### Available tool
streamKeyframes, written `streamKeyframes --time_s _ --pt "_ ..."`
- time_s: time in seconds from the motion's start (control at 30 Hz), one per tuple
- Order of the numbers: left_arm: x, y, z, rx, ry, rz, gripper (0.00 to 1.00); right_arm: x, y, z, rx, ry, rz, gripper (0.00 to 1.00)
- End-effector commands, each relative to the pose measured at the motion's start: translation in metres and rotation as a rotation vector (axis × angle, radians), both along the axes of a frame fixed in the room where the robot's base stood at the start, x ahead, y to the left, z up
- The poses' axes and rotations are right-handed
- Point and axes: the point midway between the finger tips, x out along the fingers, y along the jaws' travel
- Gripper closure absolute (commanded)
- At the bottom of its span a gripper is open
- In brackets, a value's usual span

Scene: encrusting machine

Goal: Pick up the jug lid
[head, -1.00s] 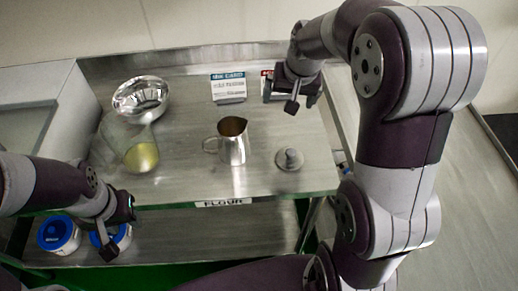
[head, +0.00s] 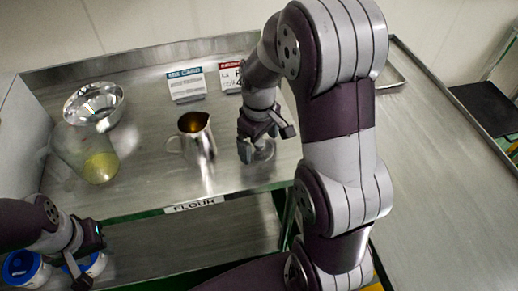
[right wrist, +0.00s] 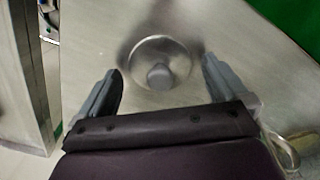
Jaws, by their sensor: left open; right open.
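The jug lid is a round metal disc with a knob. In the right wrist view the lid (right wrist: 160,60) lies on the steel table, its knob between and just beyond my right gripper's fingers (right wrist: 162,85). In the head view my right gripper (head: 258,140) is over the lid (head: 262,152) and hides much of it. The right gripper is open and empty. A metal jug (head: 197,138) with a yellowish inside stands upright to the left of the lid. My left gripper (head: 82,255) is open at the lower left, in front of the table.
A metal bowl (head: 94,103) and a clear container with yellow liquid (head: 98,165) stand at the left. A blue-topped card (head: 186,84) and a red-topped card (head: 231,76) stand behind the jug. Blue-lidded tubs (head: 22,266) sit on the lower shelf, near my left arm.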

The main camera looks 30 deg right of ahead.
Motion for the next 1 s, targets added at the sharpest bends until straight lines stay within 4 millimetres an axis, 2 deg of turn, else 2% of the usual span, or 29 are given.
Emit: streamKeyframes --time_s 0.07,0.27,0.4,0.43,0.77,0.87,1.0 --pt "0.0 0.0 -0.001 0.0 0.0 0.0 0.57 0.0 0.0 -0.006 0.0 0.0 0.0 0.0" --pt "0.0 0.0 -0.001 0.0 0.0 0.0 0.57 0.0 0.0 -0.006 0.0 -0.001 -0.001 0.0" --pt "0.0 0.0 -0.001 0.0 0.0 0.0 0.57 0.0 0.0 -0.006 0.0 -0.001 -0.001 0.46" --pt "0.0 0.0 -0.001 0.0 0.0 0.0 0.57 0.0 0.0 -0.006 0.0 -0.001 -0.001 0.5" --pt "0.0 0.0 0.0 0.0 0.0 0.0 0.57 0.001 0.0 -0.002 0.0 -0.002 -0.001 0.5" --pt "0.0 0.0 0.002 0.0 0.0 0.0 0.57 0.001 0.0 0.008 0.0 -0.004 -0.001 0.5" --pt "0.0 0.0 0.006 0.0 0.0 0.0 0.57 0.001 0.0 0.032 0.0 -0.007 -0.001 0.5"
